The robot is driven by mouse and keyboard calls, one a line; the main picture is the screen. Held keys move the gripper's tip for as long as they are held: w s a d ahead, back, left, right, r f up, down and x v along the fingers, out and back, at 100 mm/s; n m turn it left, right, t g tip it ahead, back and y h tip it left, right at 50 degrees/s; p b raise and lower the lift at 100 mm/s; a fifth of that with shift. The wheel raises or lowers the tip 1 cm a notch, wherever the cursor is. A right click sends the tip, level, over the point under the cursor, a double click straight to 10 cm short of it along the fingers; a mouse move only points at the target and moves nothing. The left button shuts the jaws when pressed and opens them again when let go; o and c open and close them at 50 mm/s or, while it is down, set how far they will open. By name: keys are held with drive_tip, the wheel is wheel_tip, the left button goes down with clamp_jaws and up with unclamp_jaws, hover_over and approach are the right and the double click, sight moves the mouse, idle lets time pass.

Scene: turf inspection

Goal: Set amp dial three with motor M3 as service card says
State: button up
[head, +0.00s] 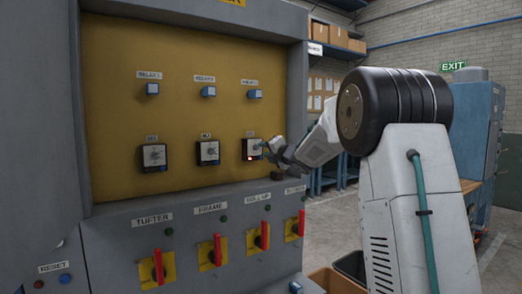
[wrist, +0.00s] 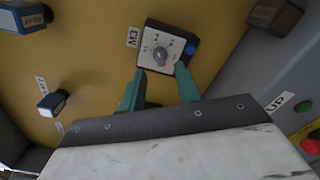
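Amp dial three (head: 252,148) is the rightmost of three dials on the yellow panel in the head view; a small red spot shows on its face. In the wrist view the dial (wrist: 160,50), labelled M3, has a white face, a grey round knob and a blue spot at its corner. The small scale marks and the knob's exact setting are too small to read. My gripper (wrist: 161,70) has its two green fingers apart, tips at the near edge of the dial, either side of the knob; contact cannot be told. It also shows beside the dial in the head view (head: 270,149). No readable service card is in view.
Two similar dials (head: 153,157) (head: 208,151) sit left of it. Blue-fronted relay units (head: 208,91) are above. Red-handled switches (head: 217,250) line the sloped grey ledge below. The cabinet's grey side frame (head: 296,90) stands close to the right of the dial.

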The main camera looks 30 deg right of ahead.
sight(259, 148)
drive_tip(key=w, duration=0.4)
drive_tip(key=shift+w+a, duration=0.1)
drive_tip(key=shift+w, duration=0.15)
clamp_jaws()
drive_tip(key=m, duration=0.5)
drive_tip(key=shift+m, duration=0.4)
drive_tip(key=m, duration=0.5)
drive_tip(key=shift+f+m, duration=0.1)
drive_tip(key=shift+m, duration=0.3)
